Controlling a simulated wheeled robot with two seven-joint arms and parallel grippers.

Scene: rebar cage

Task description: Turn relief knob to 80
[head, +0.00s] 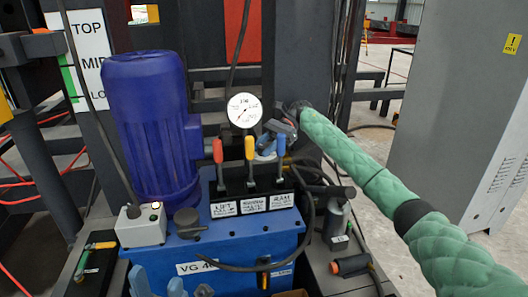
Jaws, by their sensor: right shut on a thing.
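The blue hydraulic power unit (235,241) stands in the middle of the head view. Its round white pressure gauge (244,110) faces me above the levers; its numbers and needle are too small to read surely. My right gripper (267,146) reaches in from the right, just right of and below the gauge, behind the levers. It is shut on what appears to be the relief knob, which the fingers and levers hide. Two light blue fingers of my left gripper (158,284) show at the bottom edge, apart and empty.
Red (218,152), yellow (250,150) and blue (281,146) handled levers stand upright close by my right gripper. A tall blue motor (147,125) stands to the left. A white switch box (141,224) sits in front of it. A grey cabinet (440,110) stands at the right.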

